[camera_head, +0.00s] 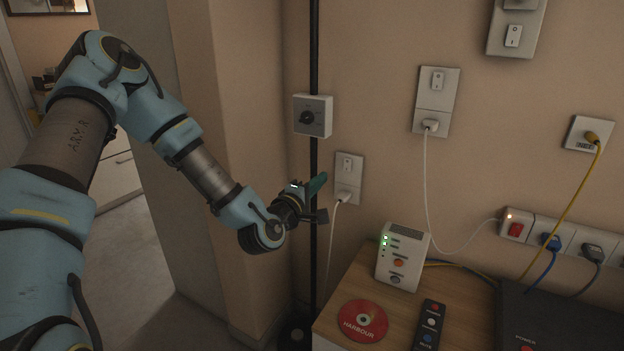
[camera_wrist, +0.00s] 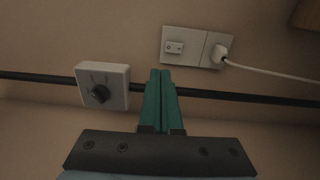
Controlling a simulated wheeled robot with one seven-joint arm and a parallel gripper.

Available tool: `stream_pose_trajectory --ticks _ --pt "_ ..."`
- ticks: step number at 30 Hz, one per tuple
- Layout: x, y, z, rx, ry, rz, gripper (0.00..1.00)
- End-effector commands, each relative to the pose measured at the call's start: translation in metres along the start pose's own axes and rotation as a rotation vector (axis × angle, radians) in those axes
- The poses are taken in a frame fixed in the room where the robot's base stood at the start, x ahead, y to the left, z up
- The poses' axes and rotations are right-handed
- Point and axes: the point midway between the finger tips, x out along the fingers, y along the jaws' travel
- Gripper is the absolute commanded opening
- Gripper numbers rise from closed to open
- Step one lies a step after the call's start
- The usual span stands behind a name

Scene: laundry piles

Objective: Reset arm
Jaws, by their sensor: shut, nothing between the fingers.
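My gripper (camera_head: 318,184) is at the end of my blue arm, which reaches from the left toward the wall. Its green fingers are shut with nothing between them, as the wrist view (camera_wrist: 160,78) shows. In the head view the fingers are in front of or beside the black vertical pole (camera_head: 314,60), just left of a small switch and socket plate (camera_head: 347,170). I cannot tell whether they touch anything. A grey box with a black dial (camera_head: 312,116) is on the wall above the gripper. In the wrist view the dial box (camera_wrist: 102,86) is left of the fingers.
A wooden table (camera_head: 345,285) at lower right holds a white router (camera_head: 402,257), a red disc (camera_head: 362,320), a remote (camera_head: 429,325) and a black box (camera_head: 560,318). A power strip (camera_head: 545,229) and several cables run along the wall. Open floor (camera_head: 135,270) lies behind my arm.

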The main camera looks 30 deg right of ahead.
Motion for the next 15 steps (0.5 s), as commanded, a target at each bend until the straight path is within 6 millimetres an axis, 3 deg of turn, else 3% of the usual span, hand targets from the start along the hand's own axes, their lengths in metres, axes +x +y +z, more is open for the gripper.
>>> stream_pose_trajectory --ticks 10,15 --pt "-0.004 -0.001 -0.007 0.071 -0.015 -0.056 0.00" --pt "-0.031 -0.008 -0.047 0.340 -0.064 -0.306 0.00"
